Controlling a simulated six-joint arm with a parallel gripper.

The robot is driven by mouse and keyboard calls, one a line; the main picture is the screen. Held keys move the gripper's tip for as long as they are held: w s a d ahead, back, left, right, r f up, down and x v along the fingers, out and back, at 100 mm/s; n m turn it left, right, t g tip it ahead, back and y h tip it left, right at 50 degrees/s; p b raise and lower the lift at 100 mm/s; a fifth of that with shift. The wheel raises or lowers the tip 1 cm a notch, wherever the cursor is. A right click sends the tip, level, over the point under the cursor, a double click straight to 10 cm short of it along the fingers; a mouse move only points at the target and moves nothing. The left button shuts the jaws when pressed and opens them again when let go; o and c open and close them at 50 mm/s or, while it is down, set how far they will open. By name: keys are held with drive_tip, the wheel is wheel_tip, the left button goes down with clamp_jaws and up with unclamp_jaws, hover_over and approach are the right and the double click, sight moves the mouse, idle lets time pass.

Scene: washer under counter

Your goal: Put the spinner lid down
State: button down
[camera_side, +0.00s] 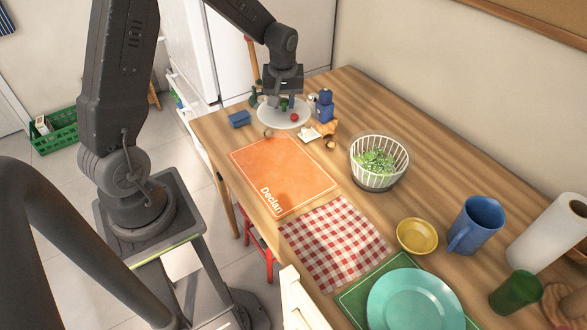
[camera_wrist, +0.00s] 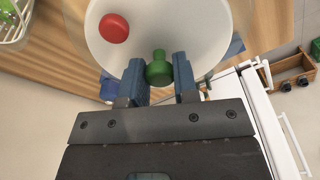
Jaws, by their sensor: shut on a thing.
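The spinner lid (camera_side: 272,116) is a pale, translucent disc with a green knob and a red button, at the far end of the table in the side view. In the wrist view the lid (camera_wrist: 205,30) fills the top middle, with the red button (camera_wrist: 114,28) left of the green knob (camera_wrist: 158,68). My gripper (camera_wrist: 159,75) is shut on the green knob, one blue finger on each side. In the side view my gripper (camera_side: 284,98) is above the lid, pointing down. The lid looks roughly level; its gap to the table is hard to judge. The salad spinner bowl (camera_side: 394,184) stands uncovered with greens in its white basket.
A blue box (camera_side: 239,119) lies left of the lid, and a blue bottle (camera_side: 325,106) stands right of it. Small items lie in front of the bottle. An orange mat (camera_side: 283,172) lies clear nearer the camera. The wood right of the bottle is bare.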

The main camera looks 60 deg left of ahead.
drive_tip(key=s+a+f, duration=0.2)
drive_tip(key=s+f, duration=0.1)
drive_tip(key=s, duration=0.7)
drive_tip(key=w+d+f, duration=0.2)
drive_tip(key=d, duration=0.1)
drive_tip(key=w+d+f, duration=0.5)
drive_tip(key=d, duration=0.1)
drive_tip(key=shift+w+f, duration=0.15)
drive_tip(key=shift+w, duration=0.05)
drive_tip(key=shift+f, duration=1.95)
drive_tip(key=shift+f, duration=0.1)
drive_tip(key=c, duration=0.9)
unclamp_jaws()
